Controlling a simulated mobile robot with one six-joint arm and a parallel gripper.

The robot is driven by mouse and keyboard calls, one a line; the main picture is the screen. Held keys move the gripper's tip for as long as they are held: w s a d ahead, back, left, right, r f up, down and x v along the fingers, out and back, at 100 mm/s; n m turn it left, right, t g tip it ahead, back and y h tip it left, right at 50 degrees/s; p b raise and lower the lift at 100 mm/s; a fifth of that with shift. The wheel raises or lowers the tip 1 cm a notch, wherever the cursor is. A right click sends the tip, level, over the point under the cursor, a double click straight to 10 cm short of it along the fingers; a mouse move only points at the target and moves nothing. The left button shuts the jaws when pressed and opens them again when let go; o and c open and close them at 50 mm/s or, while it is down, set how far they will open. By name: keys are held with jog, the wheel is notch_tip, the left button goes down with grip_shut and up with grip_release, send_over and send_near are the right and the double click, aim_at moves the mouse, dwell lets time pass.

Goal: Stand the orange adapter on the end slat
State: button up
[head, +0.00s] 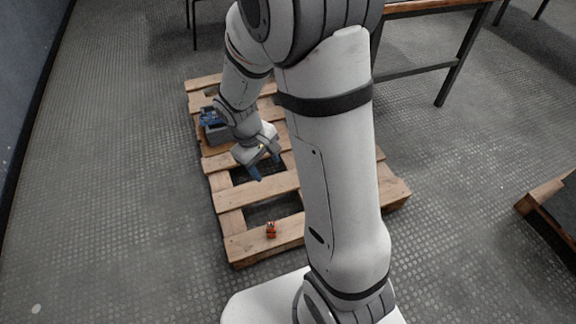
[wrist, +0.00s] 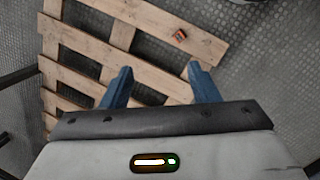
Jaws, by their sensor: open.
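The small orange adapter (head: 271,230) stands on the end slat (head: 243,244) of the wooden pallet, the slat nearest my base. It also shows in the wrist view (wrist: 180,36), on the end slat (wrist: 203,52) near the top. My gripper (head: 265,172) is above the middle of the pallet, a few slats beyond the adapter. In the wrist view my gripper (wrist: 160,80) has its two blue fingers wide apart with nothing between them. The adapter is clear of the fingers.
A grey bin (head: 216,133) with blue things in it stands on the pallet's far left part. A table (head: 420,70) with dark legs is at the back right, and another wooden edge (head: 545,192) is at the right. The floor left of the pallet is clear.

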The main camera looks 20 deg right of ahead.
jog(key=s+d+r+m+t+y, duration=0.1)
jog(key=s+r+m, duration=0.4)
jog(key=s+r, duration=0.7)
jog(key=shift+s+d+r+m+t+y, duration=0.3)
jog(key=shift+r+t+y, duration=0.15)
jog(key=shift+y, duration=0.35)
jog(key=shift+r, duration=0.1)
notch_tip(320, 180, up, 32)
jog(key=t+p, duration=0.1)
jog(key=p, duration=2.7)
jog(key=shift+s+f+p, duration=0.15)
jog(key=shift+f+p, duration=0.1)
jog(key=shift+p, duration=0.15)
